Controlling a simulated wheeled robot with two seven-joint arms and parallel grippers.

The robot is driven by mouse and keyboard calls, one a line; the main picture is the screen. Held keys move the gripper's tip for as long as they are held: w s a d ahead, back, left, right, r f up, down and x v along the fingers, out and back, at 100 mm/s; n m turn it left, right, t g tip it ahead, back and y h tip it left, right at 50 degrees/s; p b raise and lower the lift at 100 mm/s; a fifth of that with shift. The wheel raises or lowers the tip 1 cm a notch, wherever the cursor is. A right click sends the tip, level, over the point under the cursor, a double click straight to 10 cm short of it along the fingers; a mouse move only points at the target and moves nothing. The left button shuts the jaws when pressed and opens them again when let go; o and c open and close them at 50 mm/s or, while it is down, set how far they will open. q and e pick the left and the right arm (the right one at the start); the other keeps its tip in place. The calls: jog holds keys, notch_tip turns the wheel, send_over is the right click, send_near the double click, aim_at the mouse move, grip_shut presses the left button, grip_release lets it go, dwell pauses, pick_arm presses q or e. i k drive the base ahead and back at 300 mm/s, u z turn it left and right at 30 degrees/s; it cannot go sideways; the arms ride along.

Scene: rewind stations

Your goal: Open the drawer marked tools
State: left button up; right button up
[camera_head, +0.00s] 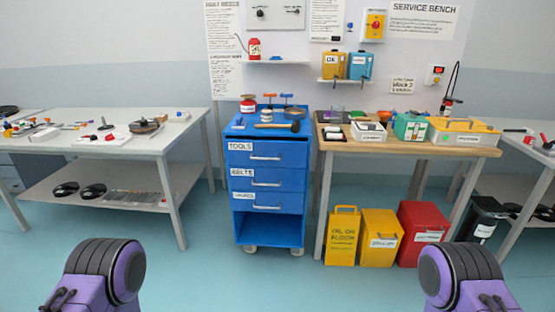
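A blue tool cabinet (269,221) stands on casters near the middle of the view. Its top drawer (280,158) carries a white label reading TOOLS (241,147) and a pale bar handle (265,158). The drawer looks shut, flush with the two drawers below, labelled BELTS (242,172) and a third word that is hard to read. Below them is an open compartment. Only purple and black parts of my two arms show at the lower left and lower right, well apart from the cabinet. Neither gripper shows.
Cans and a hammer (277,125) lie on the cabinet top. A white table (150,160) stands at left, a wooden-topped bench (400,148) at right. Yellow bins (342,236) and a red bin (422,230) stand beneath the bench. The floor (210,270) before the cabinet is clear.

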aim_at(244, 150)
jog(key=z, duration=0.35)
jog(key=i, duration=1.7)
jog(key=u, duration=0.3)
